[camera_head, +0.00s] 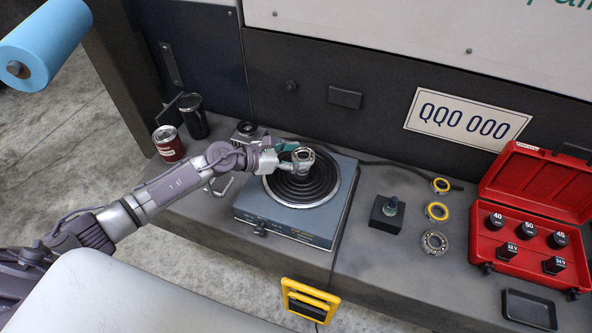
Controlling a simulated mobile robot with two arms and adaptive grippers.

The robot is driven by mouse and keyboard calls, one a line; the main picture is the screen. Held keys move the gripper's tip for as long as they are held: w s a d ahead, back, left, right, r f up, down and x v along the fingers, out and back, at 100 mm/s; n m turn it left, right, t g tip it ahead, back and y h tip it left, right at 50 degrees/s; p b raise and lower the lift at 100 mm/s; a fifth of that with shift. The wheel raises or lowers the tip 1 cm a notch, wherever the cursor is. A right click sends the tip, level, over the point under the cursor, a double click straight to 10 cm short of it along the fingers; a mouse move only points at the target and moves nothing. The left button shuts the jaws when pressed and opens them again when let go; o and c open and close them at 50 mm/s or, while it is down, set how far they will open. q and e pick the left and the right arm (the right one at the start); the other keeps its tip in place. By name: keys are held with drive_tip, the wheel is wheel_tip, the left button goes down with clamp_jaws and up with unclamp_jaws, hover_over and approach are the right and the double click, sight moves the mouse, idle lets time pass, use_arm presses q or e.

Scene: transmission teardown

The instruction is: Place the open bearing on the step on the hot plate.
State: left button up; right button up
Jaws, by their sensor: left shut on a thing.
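The hot plate (327,219) is a blue-grey box with a dark, ringed round top, standing on the bench in the middle of the view. My left gripper (300,163) comes in from the left and is over the hot plate's round top. It is shut on a small metal ring, the open bearing (303,154), which shows its round opening upward. The fingers hide part of the bearing, and I cannot tell whether it touches the plate. My right gripper is not in view.
Right of the hot plate are a black block (387,214), a bare metal ring (434,242), two yellow-rimmed rings (437,211) and an open red socket case (530,245). A can (168,144) and dark cup (193,116) stand left. A black tray (529,309) lies front right.

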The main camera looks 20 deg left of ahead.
use_arm(q)
drive_tip(key=shift+f+b, duration=0.3)
drive_tip(key=shift+f, duration=1.7)
drive_tip(key=shift+f, duration=0.2)
drive_tip(key=o, duration=1.3)
